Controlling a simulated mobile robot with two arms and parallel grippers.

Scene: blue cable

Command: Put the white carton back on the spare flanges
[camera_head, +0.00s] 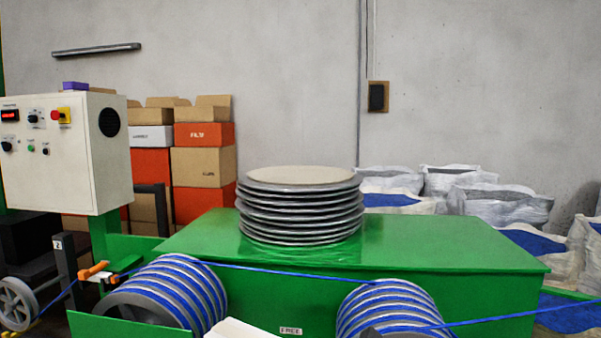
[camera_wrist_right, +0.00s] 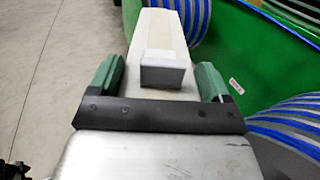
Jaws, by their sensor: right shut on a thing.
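The spare flanges (camera_head: 300,222) are a stack of several grey discs with a beige top face, on the green machine top in the head view. No carton lies on them. A long white piece, which I take for the white carton (camera_wrist_right: 155,25), lies between the green fingers of my right gripper (camera_wrist_right: 160,78) in the right wrist view. The gripper is shut on it. A small grey block of unclear nature shows on it. The carton's end (camera_head: 238,330) shows at the bottom edge of the head view, low in front of the machine. My left gripper is not in view.
Two drums wound with blue cable (camera_head: 175,290) (camera_head: 390,308) sit at the front of the green machine (camera_head: 450,250), with cable stretched between them. A control box (camera_head: 70,165) stands left. Boxes and sacks are behind. The machine top right of the flanges is clear.

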